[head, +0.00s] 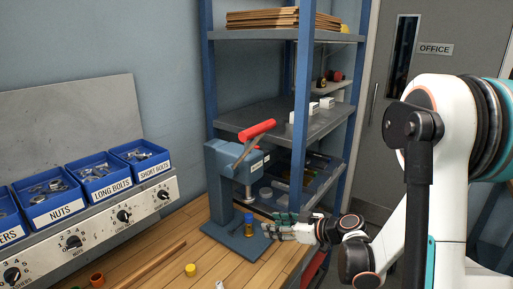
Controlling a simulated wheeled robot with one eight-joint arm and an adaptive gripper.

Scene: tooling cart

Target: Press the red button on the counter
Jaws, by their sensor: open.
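I cannot make out a red button on the wooden counter (215,250) in the head view. A blue press (226,187) with a red-gripped handle (257,130) stands at the counter's right end. My gripper (269,231) is open and seen from the side, just right of that cylinder, low over the press base. It looks empty. I cannot tell whether it touches the cylinder. My arm comes in from the right and hides part of the background.
Labelled blue bins (94,179) of hardware sit above a grey panel with several black knobs (73,241) on the left. A yellow cap (190,270) and an orange-brown ring (97,280) lie near the counter's front. Blue-posted shelves (264,120) rise behind the press.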

